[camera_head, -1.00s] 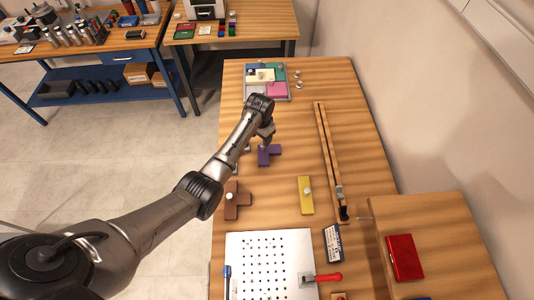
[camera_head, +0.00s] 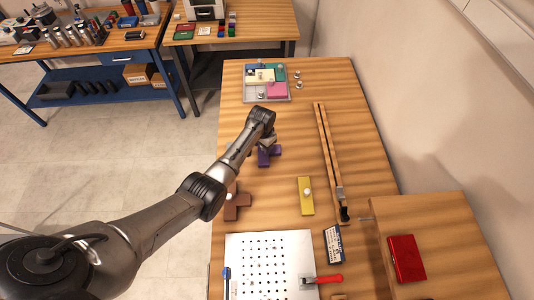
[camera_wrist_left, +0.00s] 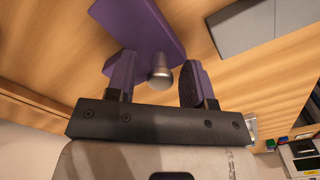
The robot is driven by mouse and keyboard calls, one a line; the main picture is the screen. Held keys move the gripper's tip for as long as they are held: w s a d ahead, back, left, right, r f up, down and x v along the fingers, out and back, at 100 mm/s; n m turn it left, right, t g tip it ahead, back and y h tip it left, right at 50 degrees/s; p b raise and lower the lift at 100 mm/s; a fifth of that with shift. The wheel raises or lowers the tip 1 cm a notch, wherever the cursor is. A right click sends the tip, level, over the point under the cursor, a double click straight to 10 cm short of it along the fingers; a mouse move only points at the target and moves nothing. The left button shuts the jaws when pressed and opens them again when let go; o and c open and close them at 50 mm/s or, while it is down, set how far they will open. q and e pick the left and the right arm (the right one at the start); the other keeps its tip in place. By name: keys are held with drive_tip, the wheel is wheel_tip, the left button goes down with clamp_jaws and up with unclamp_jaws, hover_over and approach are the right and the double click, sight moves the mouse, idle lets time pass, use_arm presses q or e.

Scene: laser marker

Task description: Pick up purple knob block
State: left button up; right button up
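The purple knob block (camera_head: 270,156) lies on the wooden table and is partly covered by my left arm in the head view. In the left wrist view the purple block (camera_wrist_left: 140,25) shows at the top, with its silver knob (camera_wrist_left: 160,75) in front of it. My left gripper (camera_wrist_left: 158,82) is open, with one finger on each side of the knob. Gaps show between the knob and both fingers. In the head view my left gripper (camera_head: 267,148) is right over the block. My right gripper is not in view.
A yellow knob block (camera_head: 306,196) and a brown block (camera_head: 243,199) lie nearer. A tray (camera_head: 285,98) with coloured blocks is at the far end. A wooden rail (camera_head: 327,150) runs along the right.

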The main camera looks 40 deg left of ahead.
use_arm(q)
clamp_jaws()
drive_tip(key=shift+r, duration=0.1)
drive_tip(key=shift+r, duration=0.45)
drive_tip(key=r, duration=0.2)
drive_tip(key=d+r+p, duration=0.1)
drive_tip(key=shift+d+r, duration=0.1)
drive_tip(key=shift+r, duration=0.3)
drive_tip(key=d+r, duration=0.6)
drive_tip(key=d, duration=0.4)
wheel_tip(320, 180, up, 8)
drive_tip(key=p, duration=1)
drive_tip(key=shift+d, duration=0.2)
